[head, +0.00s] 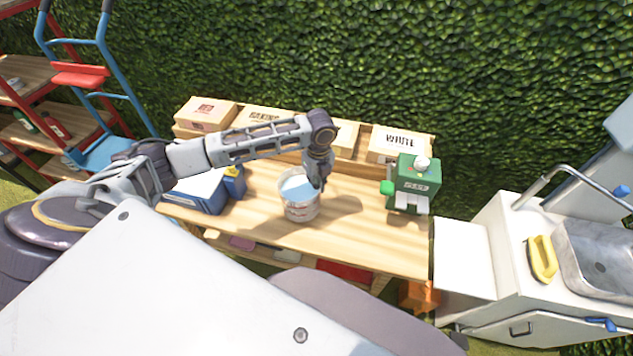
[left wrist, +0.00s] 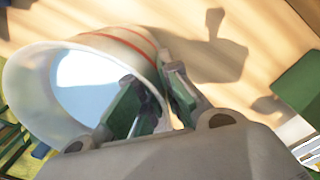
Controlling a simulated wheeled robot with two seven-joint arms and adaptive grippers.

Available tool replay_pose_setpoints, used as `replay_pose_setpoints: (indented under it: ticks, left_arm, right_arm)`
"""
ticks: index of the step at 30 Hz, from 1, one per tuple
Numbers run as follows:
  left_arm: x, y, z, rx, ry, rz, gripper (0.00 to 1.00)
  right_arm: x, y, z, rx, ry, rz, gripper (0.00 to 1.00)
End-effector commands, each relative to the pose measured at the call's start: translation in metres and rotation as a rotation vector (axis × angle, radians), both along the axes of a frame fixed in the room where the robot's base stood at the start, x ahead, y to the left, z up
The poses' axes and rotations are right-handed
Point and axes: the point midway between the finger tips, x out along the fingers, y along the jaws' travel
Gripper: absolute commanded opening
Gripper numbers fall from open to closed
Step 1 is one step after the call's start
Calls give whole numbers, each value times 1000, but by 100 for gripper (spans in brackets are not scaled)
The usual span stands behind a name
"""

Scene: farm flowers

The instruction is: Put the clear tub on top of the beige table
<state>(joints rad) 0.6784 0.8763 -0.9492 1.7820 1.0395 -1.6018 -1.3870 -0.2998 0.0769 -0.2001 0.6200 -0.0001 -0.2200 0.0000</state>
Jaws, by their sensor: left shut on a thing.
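My left gripper (head: 318,182) is shut on the tub's right rim. In the left wrist view the tub (left wrist: 60,95) fills the upper left, and the gripper's green-padded fingers (left wrist: 150,105) pinch its wall, one inside and one outside. The tub is over the tabletop; I cannot tell whether its base touches the wood. The table also shows in the left wrist view (left wrist: 260,50). My right gripper is not in view.
A green machine (head: 415,185) stands at the table's right. A blue box (head: 205,192) lies at its left. Cardboard boxes (head: 398,143) line the raised back shelf. A white sink unit (head: 510,250) stands to the right. Bare tabletop lies right of the tub.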

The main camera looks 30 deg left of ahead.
Motion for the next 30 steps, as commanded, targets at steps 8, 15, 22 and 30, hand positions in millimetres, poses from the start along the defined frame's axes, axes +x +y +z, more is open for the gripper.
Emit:
replay_pose_setpoints:
  ticks: [8,15,22,30]
  left_arm:
    - [1,0,-23,-1,-2,1,0]
    - [1,0,-28,0,-2,1,0]
    - [1,0,-29,0,-2,0,0]
    - [0,0,-32,0,0,0,28]
  right_arm:
    - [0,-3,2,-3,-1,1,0]
    - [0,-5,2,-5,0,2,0]
    - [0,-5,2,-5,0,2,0]
    - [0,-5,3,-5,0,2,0]
